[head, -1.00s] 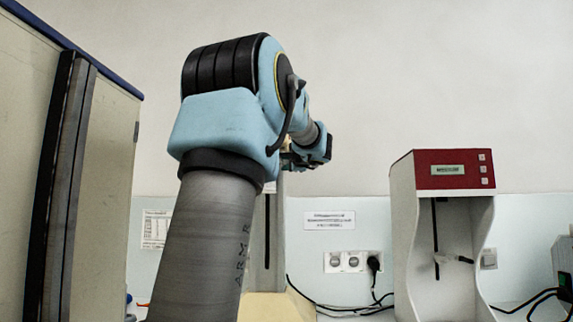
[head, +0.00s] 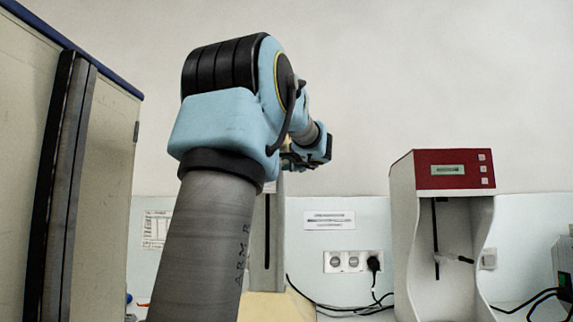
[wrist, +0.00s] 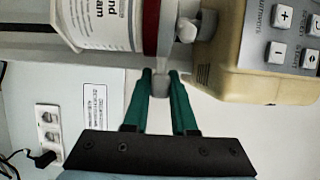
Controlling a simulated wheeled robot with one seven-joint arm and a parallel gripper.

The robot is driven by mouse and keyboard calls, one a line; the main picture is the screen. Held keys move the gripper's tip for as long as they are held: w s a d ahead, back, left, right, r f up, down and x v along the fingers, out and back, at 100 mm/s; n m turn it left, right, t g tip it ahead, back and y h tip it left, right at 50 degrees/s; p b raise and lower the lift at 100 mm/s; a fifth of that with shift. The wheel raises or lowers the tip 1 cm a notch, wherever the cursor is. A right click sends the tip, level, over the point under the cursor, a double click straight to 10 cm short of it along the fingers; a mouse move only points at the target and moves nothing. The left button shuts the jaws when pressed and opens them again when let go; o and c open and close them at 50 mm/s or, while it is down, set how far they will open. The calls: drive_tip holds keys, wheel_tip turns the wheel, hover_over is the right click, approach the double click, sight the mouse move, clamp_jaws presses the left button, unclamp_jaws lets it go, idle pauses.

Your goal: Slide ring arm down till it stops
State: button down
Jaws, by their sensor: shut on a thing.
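In the wrist view, my gripper (wrist: 160,84) has green fingers shut on a small grey stub (wrist: 160,86), which I take to be part of the ring arm. A white labelled container (wrist: 105,25) with a dark red band (wrist: 151,28) lies just beyond the fingertips. A pale knob (wrist: 190,27) sits between the band and a beige housing (wrist: 220,62) with keys. How the stub joins the band is not clear. In the head view, a grey slotted column (head: 274,235) rises from a beige base (head: 275,306). My arm hides its upper part and the fingers.
A white and red cabinet (head: 442,230) with a slotted back stands to the right. Wall sockets (head: 352,262) with a black plug and cables are between it and the column. A tall cream cabinet (head: 105,170) stands close on the left.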

idle(0.3)
wheel_tip(320, 180, down, 6)
drive_tip(key=b, duration=0.8)
drive_tip(key=c, duration=0.7)
unclamp_jaws()
drive_tip(key=shift+r, duration=0.1)
drive_tip(key=b+v, duration=0.3)
drive_tip(key=v, duration=0.7)
drive_tip(key=shift+s+d, duration=0.2)
drive_tip(key=shift+s, duration=0.15)
